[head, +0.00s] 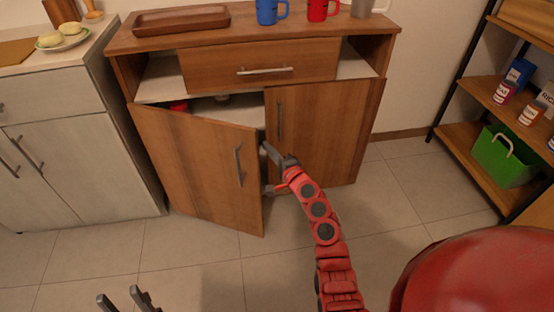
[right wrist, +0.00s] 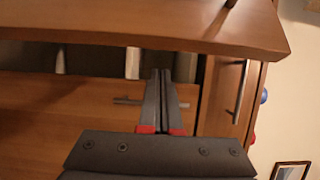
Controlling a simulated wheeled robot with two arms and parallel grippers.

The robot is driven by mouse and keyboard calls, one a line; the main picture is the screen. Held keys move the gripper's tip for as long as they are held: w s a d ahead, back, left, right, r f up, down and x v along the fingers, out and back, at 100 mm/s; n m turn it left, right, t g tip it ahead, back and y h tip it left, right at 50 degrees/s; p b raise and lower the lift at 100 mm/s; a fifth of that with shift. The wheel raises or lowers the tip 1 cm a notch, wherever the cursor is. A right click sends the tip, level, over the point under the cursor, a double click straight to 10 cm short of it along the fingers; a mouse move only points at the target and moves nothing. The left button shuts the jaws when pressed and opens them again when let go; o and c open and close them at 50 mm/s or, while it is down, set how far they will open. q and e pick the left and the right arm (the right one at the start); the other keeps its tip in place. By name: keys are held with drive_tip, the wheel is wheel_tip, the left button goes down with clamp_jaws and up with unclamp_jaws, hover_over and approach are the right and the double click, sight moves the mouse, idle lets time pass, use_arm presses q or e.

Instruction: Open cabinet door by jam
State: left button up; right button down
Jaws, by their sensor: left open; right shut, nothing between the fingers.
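The wooden cabinet's left door (head: 195,160) stands partly open, its free edge out from the front. Its vertical handle (head: 240,166) is free. The right door (head: 318,130) is closed. My right gripper (head: 265,147) is shut and empty at the gap beside the left door's free edge; I cannot tell if it touches. In the right wrist view, the shut fingers (right wrist: 160,75) point at the gap below the left door (right wrist: 140,22), in a turned picture. My left gripper (head: 126,299) is open and empty, low in front of the cabinet. Jars (head: 531,112) stand on the right shelf; their labels are unreadable.
The closed drawer (head: 258,72) sits above the doors. A tray (head: 182,20), blue mug (head: 268,11) and red mug (head: 318,10) stand on top. A white counter (head: 60,130) borders the left. A green basket (head: 504,160) is on the right shelf. The tiled floor in front is clear.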

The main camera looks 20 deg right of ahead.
drive_tip(key=shift+s+a+p, duration=0.15)
drive_tip(key=shift+s+a, duration=0.45)
drive_tip(key=shift+s, duration=0.2)
drive_tip(key=shift+s+a+p, duration=0.15)
drive_tip(key=shift+s+a, duration=0.45)
drive_tip(key=shift+s, duration=0.2)
